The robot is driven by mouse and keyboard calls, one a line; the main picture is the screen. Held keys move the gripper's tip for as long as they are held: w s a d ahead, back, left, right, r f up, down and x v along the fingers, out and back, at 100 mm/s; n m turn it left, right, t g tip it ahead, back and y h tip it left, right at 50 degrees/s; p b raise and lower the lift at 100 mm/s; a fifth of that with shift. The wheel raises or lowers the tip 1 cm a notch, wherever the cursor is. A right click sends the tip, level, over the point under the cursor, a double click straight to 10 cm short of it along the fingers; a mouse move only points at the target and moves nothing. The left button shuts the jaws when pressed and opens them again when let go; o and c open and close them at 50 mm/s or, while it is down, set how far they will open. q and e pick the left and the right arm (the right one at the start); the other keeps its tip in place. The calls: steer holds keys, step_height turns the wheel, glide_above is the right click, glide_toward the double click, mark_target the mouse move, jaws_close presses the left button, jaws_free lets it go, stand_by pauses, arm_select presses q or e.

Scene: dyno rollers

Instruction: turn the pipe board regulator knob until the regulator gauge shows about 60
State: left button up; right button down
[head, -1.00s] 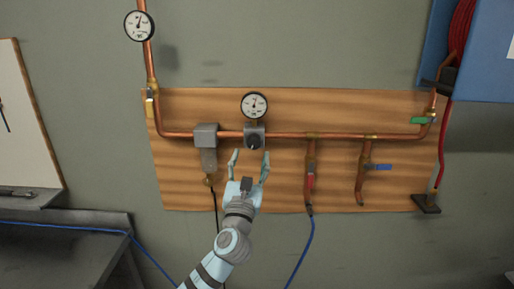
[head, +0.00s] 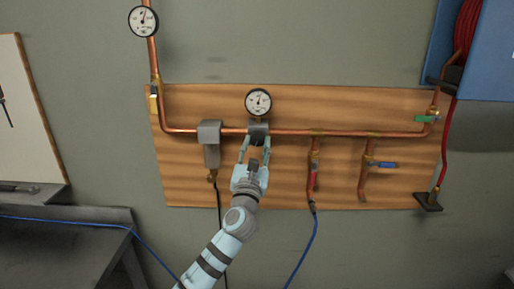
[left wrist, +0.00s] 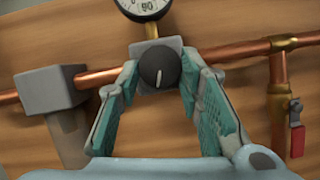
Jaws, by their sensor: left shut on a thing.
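In the head view my left gripper (head: 256,143) reaches up to the regulator block (head: 258,130), and the knob is hard to make out there. The regulator gauge (head: 258,102) is above the block; its reading is too small to tell. In the wrist view only its lower rim (left wrist: 146,8) shows. My right gripper is not in view.
The wooden board (head: 400,185) carries the copper pipe (head: 350,133). A grey filter block (head: 209,132) is left of the regulator. A red-handled valve (head: 314,178), a blue-handled valve (head: 384,165) and a green-handled valve (head: 427,119) are to the right. Another gauge (head: 143,20) is at upper left.

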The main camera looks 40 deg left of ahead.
arm_select(q)
steer(key=shift+n, duration=0.3)
steer(key=n+g+y+b, duration=0.1)
steer(key=n, duration=0.2)
steer(key=n+y+b, duration=0.1)
steer(key=n+y, duration=0.1)
steer(key=n, duration=0.1)
steer(key=shift+w+d+g, duration=0.15)
steer(key=shift+w+g, duration=0.05)
steer(key=shift+g, duration=0.2)
steer(key=shift+w+d+r+n+g+y+b, duration=0.1)
steer(key=shift+n+g+y+b, duration=0.45)
steer(key=shift+n, duration=1.05)
steer(key=shift+d+r+n+g+y+b, duration=0.1)
steer(key=shift+n+g+y+b, duration=0.15)
steer(key=shift+n+g+y, duration=0.9)
steer(key=shift+n+h, duration=0.4)
steer(key=shift+n, duration=0.25)
steer(key=o, duration=1)
steer(key=shift+t, duration=0.3)
steer(key=shift+o, duration=0.9)
steer(key=shift+w+f, duration=0.15)
steer(key=shift+w, duration=0.1)
